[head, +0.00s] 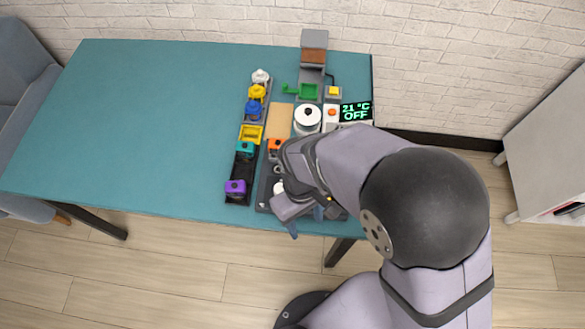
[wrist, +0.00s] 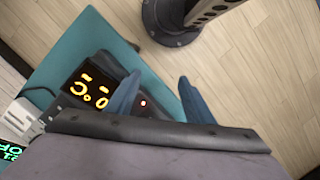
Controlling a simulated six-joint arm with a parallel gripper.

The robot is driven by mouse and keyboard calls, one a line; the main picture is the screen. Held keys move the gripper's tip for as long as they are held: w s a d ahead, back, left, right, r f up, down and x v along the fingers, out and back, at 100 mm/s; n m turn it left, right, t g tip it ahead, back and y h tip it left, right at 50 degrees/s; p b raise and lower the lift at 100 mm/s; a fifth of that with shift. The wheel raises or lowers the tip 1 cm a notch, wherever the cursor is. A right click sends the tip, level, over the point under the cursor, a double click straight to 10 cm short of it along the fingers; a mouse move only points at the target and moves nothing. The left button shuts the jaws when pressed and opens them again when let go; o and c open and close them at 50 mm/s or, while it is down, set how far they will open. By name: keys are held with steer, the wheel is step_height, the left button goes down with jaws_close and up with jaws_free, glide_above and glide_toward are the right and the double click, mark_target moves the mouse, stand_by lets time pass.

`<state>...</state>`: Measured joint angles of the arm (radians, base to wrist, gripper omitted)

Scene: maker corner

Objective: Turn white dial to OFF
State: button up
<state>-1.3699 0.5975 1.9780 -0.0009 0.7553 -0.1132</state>
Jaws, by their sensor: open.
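A small white part (head: 280,187), possibly the white dial, shows beside my wrist in the head view. It is mostly covered by my arm, so I cannot read its setting. My gripper (head: 305,222) is low over the front edge of the teal table. In the wrist view my gripper (wrist: 158,92) has its two blue fingers spread apart with nothing between them. A dark panel (wrist: 112,99) with yellow digits and a small lit button lies behind and beside the left finger. No dial can be made out in the wrist view.
A green display (head: 356,111) reads "21 °C OFF". A white round pot-like thing (head: 308,116) stands left of it. A rack with white, yellow and blue knobbed pieces (head: 256,92) and a purple piece (head: 236,188) lie left of my arm. The left table half (head: 150,115) is clear.

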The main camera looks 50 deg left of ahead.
mark_target(280, 188)
steer(key=shift+n+y, duration=0.5)
steer(key=shift+n, duration=0.4)
steer(key=a, duration=0.6)
steer(key=shift+w+r, duration=0.2)
steer(key=shift+r, duration=0.05)
steer(key=a+r+n, duration=0.1)
steer(key=a, duration=0.1)
steer(key=w+a+r+n+y, duration=0.1)
steer(key=a, duration=0.1)
steer(key=a+r+n, duration=0.1)
steer(key=a+r, duration=0.1)
steer(key=a, duration=0.1)
steer(key=shift+w+r+n, duration=0.1)
steer(key=shift+w+n, duration=0.1)
steer(key=shift+n, duration=0.2)
steer(key=shift+d+n, duration=0.2)
steer(key=shift+n, duration=0.65)
steer(key=shift+d+n, duration=0.2)
steer(key=shift+n, duration=0.65)
steer(key=shift+f+p, duration=0.95)
steer(key=shift+f, duration=2.75)
steer(key=c, duration=1)
steer(key=shift+c, duration=0.2)
